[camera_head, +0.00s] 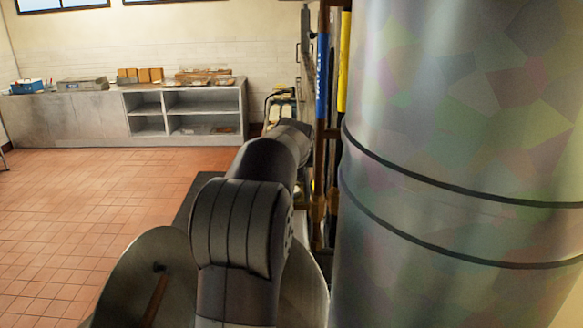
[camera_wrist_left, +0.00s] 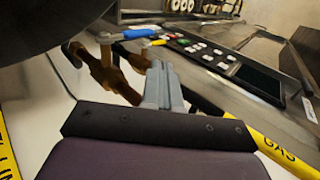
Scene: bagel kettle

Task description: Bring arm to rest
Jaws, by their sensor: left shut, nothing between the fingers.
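A dark grey arm of mine reaches forward through the middle of the head view, and its far end is hidden behind its own links. My left gripper (camera_wrist_left: 163,85) shows in the left wrist view with its grey fingers together and nothing between them. It is in front of brown pipework (camera_wrist_left: 105,68) with a blue handle (camera_wrist_left: 140,33); I cannot tell whether it touches. My right gripper is in neither view.
A large metal cylinder (camera_head: 450,130) fills the right side. Blue (camera_head: 322,80) and yellow (camera_head: 344,60) pipes stand beside it. A control panel (camera_wrist_left: 205,55) and a yellow gas pipe (camera_wrist_left: 280,153) are close to the left gripper. The tiled floor (camera_head: 90,205) is clear before a counter (camera_head: 75,115).

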